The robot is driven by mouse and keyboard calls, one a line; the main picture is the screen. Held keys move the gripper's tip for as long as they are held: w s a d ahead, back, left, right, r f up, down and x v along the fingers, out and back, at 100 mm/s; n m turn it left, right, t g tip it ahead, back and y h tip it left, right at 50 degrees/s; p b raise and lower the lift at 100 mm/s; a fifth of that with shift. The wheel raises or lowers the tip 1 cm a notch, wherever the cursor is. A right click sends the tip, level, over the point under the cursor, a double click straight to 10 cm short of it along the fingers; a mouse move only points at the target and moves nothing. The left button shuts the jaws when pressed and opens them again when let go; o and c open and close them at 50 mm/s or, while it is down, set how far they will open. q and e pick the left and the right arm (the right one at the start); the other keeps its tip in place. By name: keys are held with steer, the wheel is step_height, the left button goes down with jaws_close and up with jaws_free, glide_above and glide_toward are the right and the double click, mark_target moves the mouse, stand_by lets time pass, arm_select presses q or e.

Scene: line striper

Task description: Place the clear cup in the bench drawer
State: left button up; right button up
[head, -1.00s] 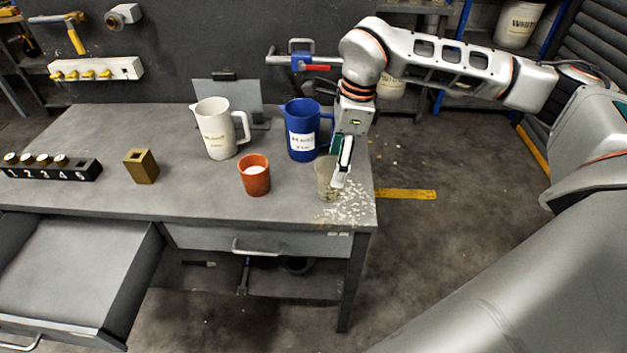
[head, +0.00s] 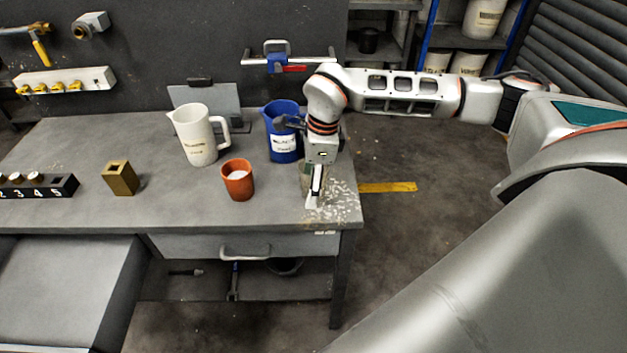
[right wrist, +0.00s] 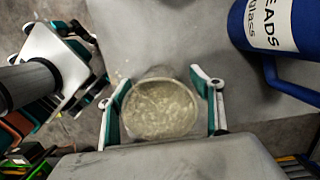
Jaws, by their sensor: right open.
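The clear cup (head: 304,182) stands on the right end of the bench, mostly hidden behind my right gripper in the head view. In the right wrist view the cup (right wrist: 160,108) shows from above, between the two fingers. My right gripper (head: 312,203) points down at the cup. It is open, with one finger on each side of the cup (right wrist: 161,118); I cannot tell if they touch it. The open bench drawer (head: 60,285) is at the lower left, and its visible floor is empty.
A blue pitcher (head: 283,143) stands just behind the cup. An orange cup (head: 238,183), a white pitcher (head: 198,140) and a brass block (head: 119,180) are to the left. A second drawer (head: 200,245) is shut below the bench's right part.

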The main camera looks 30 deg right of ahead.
steer(key=c, duration=1.3)
steer(key=shift+c, duration=0.2)
step_height(320, 180, up, 20)
